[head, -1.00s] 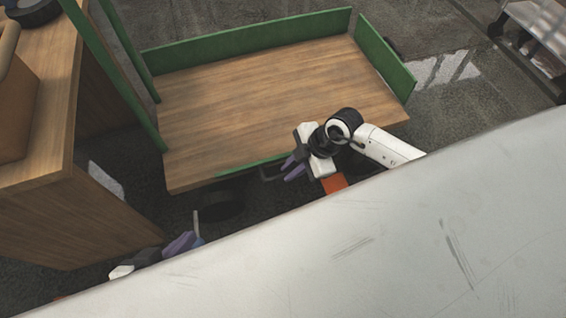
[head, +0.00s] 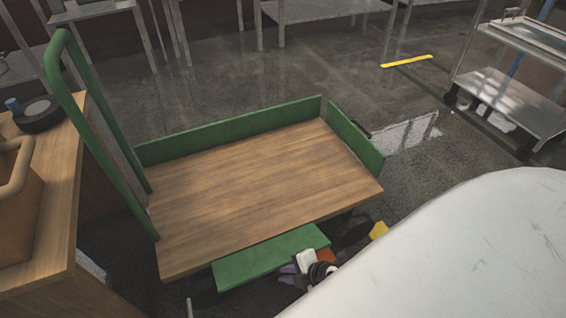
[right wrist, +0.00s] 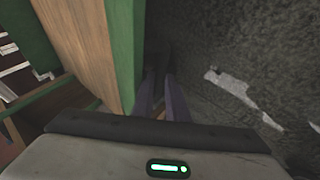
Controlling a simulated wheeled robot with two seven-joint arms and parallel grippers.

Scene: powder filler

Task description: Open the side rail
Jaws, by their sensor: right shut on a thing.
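The flat cart has a wooden deck (head: 255,190) with green rails. Its near side rail (head: 262,257) shows a broad green face and slopes outward from the deck's front edge. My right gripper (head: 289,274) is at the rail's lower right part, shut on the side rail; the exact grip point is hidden. In the right wrist view the purple fingers (right wrist: 162,98) are close together beside a green edge (right wrist: 126,50), with wood to its left. My left gripper is not in view.
The far rail (head: 235,128) and right end rail (head: 355,140) stand upright. A green push handle (head: 98,130) rises at the left, beside a wooden cabinet (head: 45,200). A metal trolley (head: 510,85) stands at far right.

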